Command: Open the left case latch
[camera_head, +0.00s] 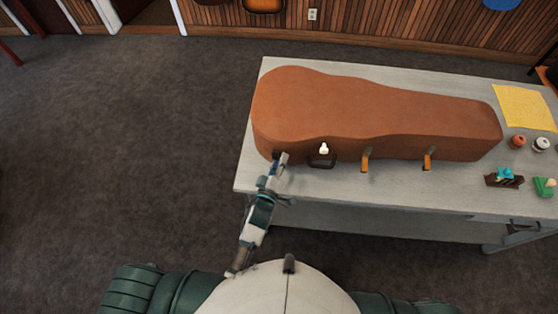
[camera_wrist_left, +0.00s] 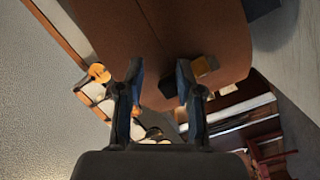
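A brown instrument case (camera_head: 365,115) lies shut on a grey table, its front side facing me. Two orange latches, a middle one (camera_head: 366,160) and a right one (camera_head: 427,160), hang on its front. My left gripper (camera_head: 281,160) is at the left end of the case front and covers the place where the left latch sits. In the left wrist view a small gold-and-dark piece (camera_wrist_left: 206,66), apparently the left latch, is beside the right-hand finger. The left gripper's fingers (camera_wrist_left: 160,85) are apart with nothing visible between them; contact cannot be told. My right gripper is out of view.
A dark handle (camera_head: 321,162) and a small white piece (camera_head: 323,148) are on the case front, right of my left gripper. A yellow sheet (camera_head: 524,107) and several small items are at the right of the table (camera_head: 300,184). The floor left of the table is clear.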

